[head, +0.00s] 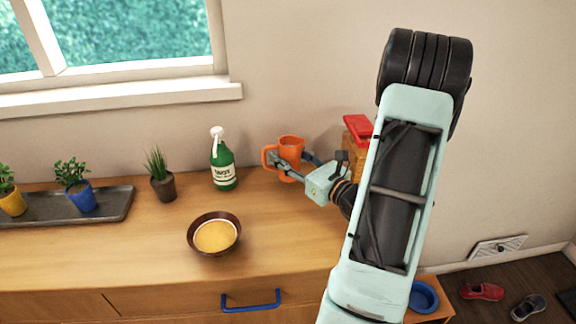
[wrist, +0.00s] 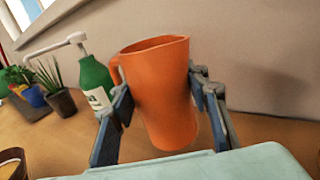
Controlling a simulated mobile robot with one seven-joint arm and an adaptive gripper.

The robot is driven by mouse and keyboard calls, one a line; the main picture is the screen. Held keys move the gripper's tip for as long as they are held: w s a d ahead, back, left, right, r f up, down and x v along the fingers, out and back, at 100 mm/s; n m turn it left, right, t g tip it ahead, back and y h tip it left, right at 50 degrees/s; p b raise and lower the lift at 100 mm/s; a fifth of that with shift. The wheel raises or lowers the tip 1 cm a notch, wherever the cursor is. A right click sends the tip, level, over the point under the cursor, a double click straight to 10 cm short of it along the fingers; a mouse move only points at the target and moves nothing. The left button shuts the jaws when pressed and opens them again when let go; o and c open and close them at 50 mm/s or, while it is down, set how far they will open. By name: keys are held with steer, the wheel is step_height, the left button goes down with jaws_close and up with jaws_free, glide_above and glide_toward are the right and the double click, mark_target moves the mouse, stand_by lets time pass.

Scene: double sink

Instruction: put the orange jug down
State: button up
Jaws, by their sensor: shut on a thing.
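The orange jug (head: 290,150) is at the back of the wooden counter, near the wall, with its handle to the left. In the wrist view the jug (wrist: 160,90) fills the space between the two fingers, slightly tilted in the picture. My gripper (head: 291,163) is shut on the jug's body, one finger on each side; the fingers also show in the wrist view (wrist: 163,108). The jug's base is close to the counter top, but I cannot tell whether it touches.
A green pump bottle (head: 222,163) stands left of the jug. A brown bowl (head: 214,234) is nearer the front. A small potted plant (head: 160,178) and a grey tray (head: 105,206) with potted plants are farther left. A red-topped object (head: 357,128) stands behind my arm. Counter between bowl and jug is clear.

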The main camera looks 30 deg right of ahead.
steer(key=shift+f, duration=1.45)
steer(key=shift+f, duration=0.15)
steer(key=o, duration=1.5)
steer(key=shift+b, duration=0.3)
steer(key=s, duration=0.4)
steer(key=s+d, duration=0.1)
steer(key=s, duration=0.7)
steer(key=shift+d, duration=0.3)
